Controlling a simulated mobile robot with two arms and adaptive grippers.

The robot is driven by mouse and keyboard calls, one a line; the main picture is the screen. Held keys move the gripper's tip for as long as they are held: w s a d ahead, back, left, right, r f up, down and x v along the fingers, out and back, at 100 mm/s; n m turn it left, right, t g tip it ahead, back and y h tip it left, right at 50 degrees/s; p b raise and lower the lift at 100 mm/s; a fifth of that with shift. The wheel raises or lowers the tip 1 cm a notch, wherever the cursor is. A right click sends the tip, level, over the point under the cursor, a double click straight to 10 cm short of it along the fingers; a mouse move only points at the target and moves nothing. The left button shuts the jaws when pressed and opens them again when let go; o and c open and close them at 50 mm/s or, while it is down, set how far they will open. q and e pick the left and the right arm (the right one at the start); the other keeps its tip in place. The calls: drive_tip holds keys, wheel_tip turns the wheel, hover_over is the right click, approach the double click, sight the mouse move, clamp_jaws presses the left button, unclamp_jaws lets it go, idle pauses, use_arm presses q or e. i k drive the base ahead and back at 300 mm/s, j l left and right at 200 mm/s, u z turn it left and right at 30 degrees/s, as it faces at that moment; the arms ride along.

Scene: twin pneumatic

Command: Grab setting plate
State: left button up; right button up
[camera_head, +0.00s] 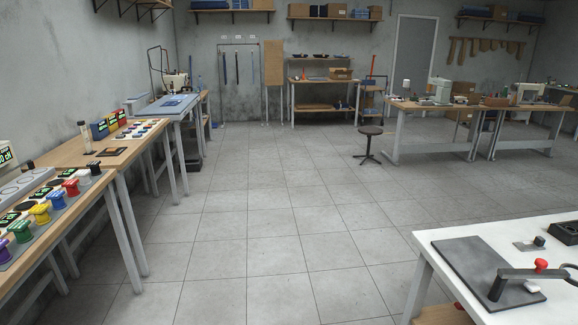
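I cannot tell for sure which thing is the setting plate. On the white table (497,235) at the lower right lies a dark grey flat slab (462,265). A dark lever-like piece (530,273) with a red knob (541,264) stands on or over its right part. Beside it, farther back, is a small grey plate (524,246) with a black block (539,241) on it. Neither of my grippers shows in the head view.
A wooden bench (128,145) along the left wall holds colored knobs and displays. A black tray (566,231) is cut by the right edge. A stool (370,143) stands near the back tables. The tiled floor (270,240) between is clear.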

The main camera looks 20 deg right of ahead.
sight(538, 243)
drive_tip(key=i+z, duration=0.3)
drive_tip(key=i, duration=0.2)
drive_tip(key=i+z, duration=0.3)
drive_tip(key=i, duration=0.15)
drive_tip(key=i+j+z, duration=0.35)
drive_tip(key=i, duration=0.15)
drive_tip(key=l, duration=0.1)
